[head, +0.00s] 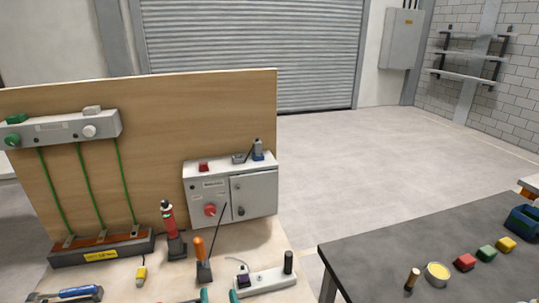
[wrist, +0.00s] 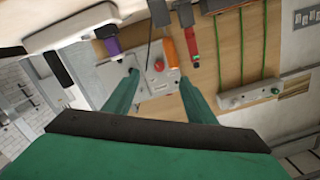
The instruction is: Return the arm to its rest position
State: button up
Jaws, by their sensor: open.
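My gripper (wrist: 160,80) shows in the wrist view as two green fingers standing apart, with nothing between them. That view is turned upside down and faces the wooden board with its grey control box (wrist: 155,70). In the head view two green tips (head: 219,296) show at the bottom edge, in front of the bench's tools; they look like my fingertips. The orange-handled screwdriver (head: 199,248) stands upright in a black holder behind them. Most of my arm is out of the head view.
The wooden board (head: 200,110) stands behind the bench, carrying the grey box (head: 255,190) with a red knob. A red upright tool (head: 167,217) stands near it. A dark table (head: 400,255) with coloured blocks is at right. Open floor lies beyond.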

jog(key=s+d+f+h, duration=0.2)
jog(key=s+d+f, duration=0.1)
jog(key=s+f, duration=0.3)
jog(key=s+d+f+h, duration=0.1)
jog(key=s+d+f, duration=0.25)
jog(key=s, duration=0.55)
jog(key=s+d+f+h, duration=0.2)
jog(key=s+d+f, duration=0.2)
jog(key=s, duration=0.3)
jog(key=s+d+n+g, duration=0.1)
jog(key=s, duration=0.9)
jog(key=shift+d+r+h, duration=0.15)
jog(key=shift+d+h, duration=0.15)
jog(key=shift+d, duration=0.05)
